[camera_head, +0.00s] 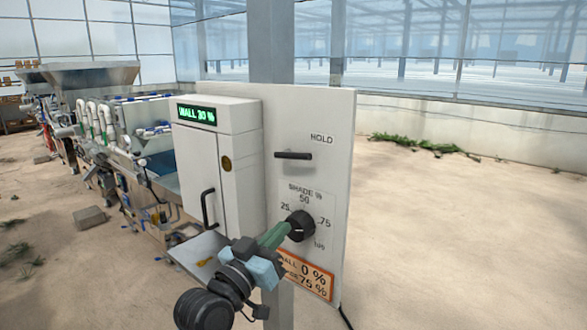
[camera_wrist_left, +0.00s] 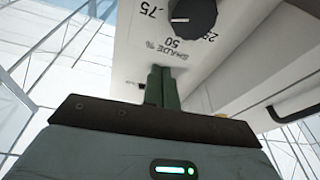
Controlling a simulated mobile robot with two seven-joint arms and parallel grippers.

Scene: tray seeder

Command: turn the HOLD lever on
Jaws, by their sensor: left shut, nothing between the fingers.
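The HOLD lever (camera_head: 293,155) is a dark bar on the white panel (camera_head: 340,150), below and left of the printed word HOLD. It lies roughly horizontal in the head view. My left gripper (camera_head: 282,230) has green fingers, shut and empty, in front of the panel and lower than the lever. In the head view its tips overlap the left edge of the black shade knob (camera_head: 300,226). In the left wrist view the fingers (camera_wrist_left: 162,84) point at the panel and appear apart from the knob (camera_wrist_left: 193,12). I cannot make out the lever there. My right gripper is not in view.
A white cabinet (camera_head: 243,165) with a green display reading WALL 30 % and a dark handle (camera_head: 208,208) stands left of the lever. An orange-framed card (camera_head: 305,274) hangs below the knob. A seeding machine line (camera_head: 110,130) stands behind left. Floor at right is mostly clear.

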